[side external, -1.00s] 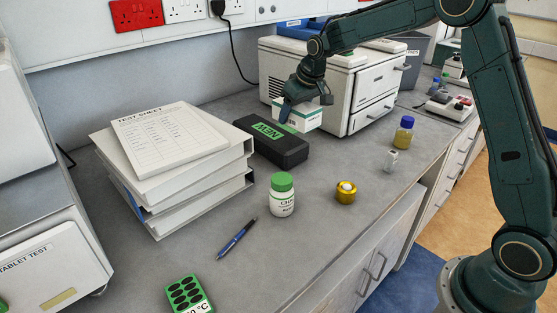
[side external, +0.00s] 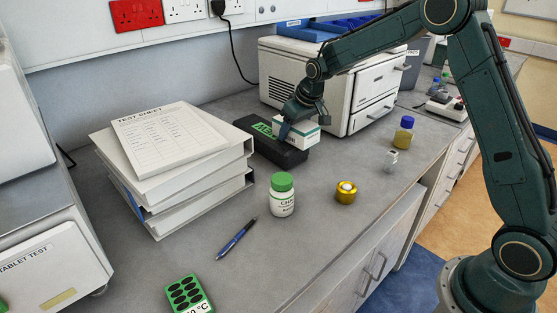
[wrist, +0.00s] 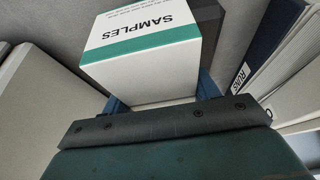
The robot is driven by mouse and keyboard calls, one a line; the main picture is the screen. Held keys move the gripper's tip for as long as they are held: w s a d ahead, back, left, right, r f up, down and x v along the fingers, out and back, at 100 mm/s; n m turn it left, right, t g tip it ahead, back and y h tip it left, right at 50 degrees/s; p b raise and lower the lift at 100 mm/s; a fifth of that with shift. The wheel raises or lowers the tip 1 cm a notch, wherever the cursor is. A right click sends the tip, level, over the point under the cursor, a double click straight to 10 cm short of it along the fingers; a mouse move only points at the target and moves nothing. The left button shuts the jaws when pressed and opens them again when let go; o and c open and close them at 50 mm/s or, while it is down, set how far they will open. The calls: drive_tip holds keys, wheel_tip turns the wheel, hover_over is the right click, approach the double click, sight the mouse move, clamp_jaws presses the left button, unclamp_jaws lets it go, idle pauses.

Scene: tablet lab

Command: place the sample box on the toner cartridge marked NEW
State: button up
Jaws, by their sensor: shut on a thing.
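The sample box (side external: 299,133) is white with a green stripe. My gripper (side external: 291,126) is shut on it and holds it level, at the right part of the toner cartridge. The toner cartridge (side external: 285,154) is a long black block with a green NEW label, partly hidden by the box and gripper. I cannot tell whether the box touches its top. In the wrist view, the box (wrist: 145,48) shows the word SAMPLES between the blue fingers (wrist: 163,98), and the dark cartridge (wrist: 208,35) lies behind it.
White binders with a test sheet (side external: 170,140) are stacked left of the cartridge. A white machine (side external: 345,85) stands behind. A green-capped bottle (side external: 282,196), a gold-coloured container (side external: 346,192) and a pen (side external: 237,238) are in front, with bare bench between.

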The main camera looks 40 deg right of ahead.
drive_tip(key=shift+f, duration=0.15)
drive_tip(key=o, duration=1.1)
drive_tip(key=v, duration=1.2)
drive_tip(key=shift+s+r, duration=0.1)
drive_tip(key=shift+r, duration=0.15)
